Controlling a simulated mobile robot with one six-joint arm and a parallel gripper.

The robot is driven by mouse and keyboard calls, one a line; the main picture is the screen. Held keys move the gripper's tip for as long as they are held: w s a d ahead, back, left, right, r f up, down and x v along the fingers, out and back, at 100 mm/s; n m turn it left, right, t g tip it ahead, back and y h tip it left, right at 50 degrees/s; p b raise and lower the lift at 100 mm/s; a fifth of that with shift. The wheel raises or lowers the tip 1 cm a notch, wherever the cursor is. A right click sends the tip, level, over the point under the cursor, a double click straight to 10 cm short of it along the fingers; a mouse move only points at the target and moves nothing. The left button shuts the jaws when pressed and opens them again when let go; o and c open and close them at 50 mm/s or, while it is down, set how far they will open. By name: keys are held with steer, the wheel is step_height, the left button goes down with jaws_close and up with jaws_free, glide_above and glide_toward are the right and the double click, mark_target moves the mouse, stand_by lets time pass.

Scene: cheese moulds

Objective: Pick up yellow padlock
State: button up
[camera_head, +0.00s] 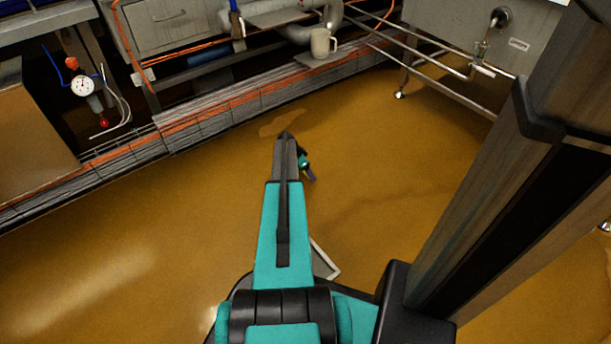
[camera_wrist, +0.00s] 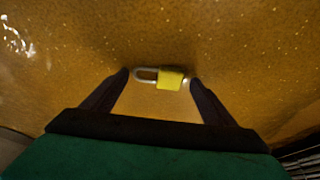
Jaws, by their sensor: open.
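The yellow padlock (camera_wrist: 170,80) lies on the brown floor in the wrist view, its silver shackle pointing left. My gripper (camera_wrist: 158,80) is open, one dark finger on each side of the padlock in that view. The shackle end is close to the left fingertip and the yellow body is close to the right fingertip. I cannot tell how far the fingers are above the padlock, or whether they touch it. In the head view my arm reaches forward over the floor, and the padlock is hidden there.
The wet brown floor (camera_head: 130,245) is open to the left of my arm. A steel tank (camera_head: 480,28) on legs stands at the back right. A gauge (camera_head: 82,86) is at the left.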

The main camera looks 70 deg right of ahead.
stand_by(0.4)
steer(key=c, duration=1.1)
steer(key=shift+s+r, duration=0.1)
steer(key=shift+r+p, duration=0.3)
steer(key=shift+r, duration=0.1)
step_height(320, 180, up, 3)
steer(key=shift+p, duration=0.85)
steer(key=w+a+p, duration=0.1)
steer(key=a, duration=0.4)
steer(key=w+a+p, duration=0.1)
steer(key=a, duration=0.4)
steer(key=w+a+r+p, duration=0.1)
steer(key=a+p, duration=0.1)
steer(key=a, duration=0.3)
steer(key=shift+w+a, duration=0.25)
steer(key=shift+a, duration=0.05)
